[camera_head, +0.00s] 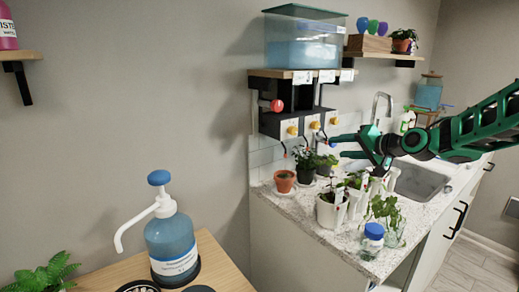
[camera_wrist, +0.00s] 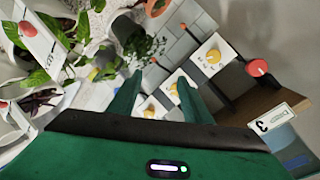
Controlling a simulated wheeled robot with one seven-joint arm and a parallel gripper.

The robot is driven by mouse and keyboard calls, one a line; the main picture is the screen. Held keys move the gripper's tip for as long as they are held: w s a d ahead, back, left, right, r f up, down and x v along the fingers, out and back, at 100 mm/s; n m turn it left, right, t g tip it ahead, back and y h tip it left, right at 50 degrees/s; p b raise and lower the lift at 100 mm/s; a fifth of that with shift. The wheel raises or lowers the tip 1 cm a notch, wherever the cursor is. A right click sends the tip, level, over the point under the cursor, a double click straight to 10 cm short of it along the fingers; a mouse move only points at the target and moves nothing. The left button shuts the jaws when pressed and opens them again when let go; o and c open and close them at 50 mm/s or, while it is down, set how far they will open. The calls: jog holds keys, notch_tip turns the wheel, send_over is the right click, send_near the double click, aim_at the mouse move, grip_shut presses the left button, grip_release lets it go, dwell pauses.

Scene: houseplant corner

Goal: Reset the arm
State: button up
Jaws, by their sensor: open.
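My gripper (camera_head: 372,147) is open and empty in the head view. It hangs in the air over the counter, in front of the tiled wall and right of the dispenser rack. In the wrist view its two green fingers (camera_wrist: 165,100) stand apart with nothing held between them. Beyond them are white panels with yellow knobs (camera_wrist: 174,88) and, to the left, potted plants. My arm comes in from the right edge of the head view.
The speckled counter (camera_head: 290,207) holds several plants, including a terracotta pot (camera_head: 284,181) and a white pot (camera_head: 331,211), and a blue-capped jar (camera_head: 372,240). A sink (camera_head: 419,180) lies behind. The rack (camera_head: 290,118) carries a water tank (camera_head: 303,45). A pump bottle (camera_head: 172,242) stands front left.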

jog(key=s+d+f+g+h, duration=0.2)
jog(key=s+d, duration=0.2)
jog(key=s, duration=0.4)
jog(key=s+d+f+g+h, duration=0.2)
jog(key=s+d+f+h, duration=0.1)
jog(key=s, duration=0.5)
jog(key=s+d+f+g+h, duration=0.2)
jog(key=s+d, duration=0.2)
jog(key=s, duration=0.5)
jog(key=s+d+f+g, duration=0.1)
jog(key=s+f+g, duration=0.2)
jog(key=s, duration=1)
jog(key=s+f+m+g, duration=0.1)
jog(key=s+f+g, duration=0.2)
jog(key=s, duration=0.9)
jog(key=shift+s+d+f+g, duration=0.3)
jog(key=shift+s+d+f, duration=0.05)
jog(key=shift+s+f, duration=0.1)
jog(key=shift+w, duration=0.1)
jog(key=shift+w+f, duration=0.25)
jog(key=shift+w, duration=0.35)
